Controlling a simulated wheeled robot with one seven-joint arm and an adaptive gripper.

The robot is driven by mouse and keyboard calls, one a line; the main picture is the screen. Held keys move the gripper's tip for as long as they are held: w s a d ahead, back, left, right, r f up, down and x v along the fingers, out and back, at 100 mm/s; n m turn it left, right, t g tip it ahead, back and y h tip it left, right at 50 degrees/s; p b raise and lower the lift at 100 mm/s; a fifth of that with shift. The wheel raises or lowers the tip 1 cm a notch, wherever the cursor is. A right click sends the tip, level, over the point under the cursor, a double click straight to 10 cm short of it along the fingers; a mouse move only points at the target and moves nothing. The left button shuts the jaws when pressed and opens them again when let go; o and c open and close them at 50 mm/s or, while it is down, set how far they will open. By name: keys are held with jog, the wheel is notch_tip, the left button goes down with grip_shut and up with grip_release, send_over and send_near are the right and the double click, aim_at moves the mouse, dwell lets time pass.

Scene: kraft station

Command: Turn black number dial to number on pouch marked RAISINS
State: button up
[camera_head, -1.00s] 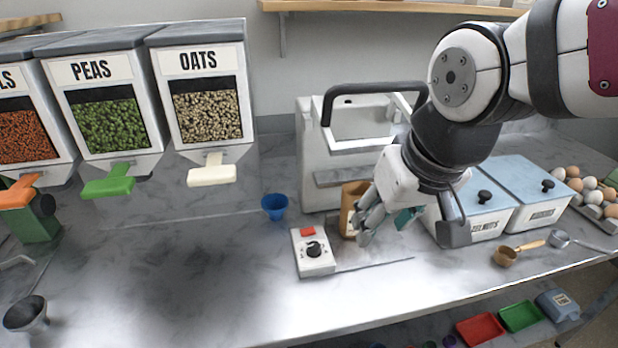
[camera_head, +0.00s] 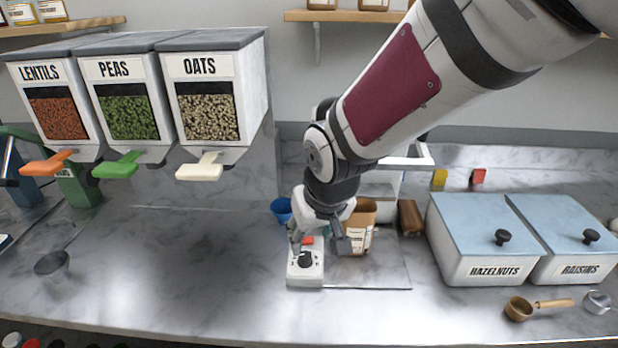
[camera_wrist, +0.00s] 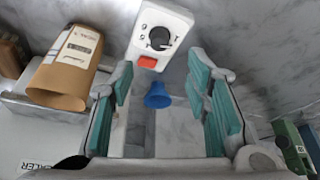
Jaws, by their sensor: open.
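The black number dial (camera_head: 305,259) sits on a small white box with a red button at the counter's front middle. In the wrist view the dial (camera_wrist: 159,38) is at the top centre, with small marks around it too small to read. A brown kraft pouch (camera_head: 362,232) with a white label stands right of the box. It shows at left in the wrist view (camera_wrist: 60,85); its label is not readable. My gripper (camera_head: 318,244) is open and empty above the box, close behind the dial. Its teal-padded fingers (camera_wrist: 160,75) are spread below the dial in the wrist view.
A white machine (camera_head: 410,160) is behind my arm. Tubs marked HAZELNUTS (camera_head: 465,262) and RAISINS (camera_head: 560,258) stand at right. Dispensers (camera_head: 220,100) hang at left.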

aim_at(305, 254)
jog(key=b+x, duration=0.2)
jog(key=x, duration=0.7)
jog(key=shift+w+f, duration=0.1)
jog(key=shift+f, duration=0.15)
grip_shut()
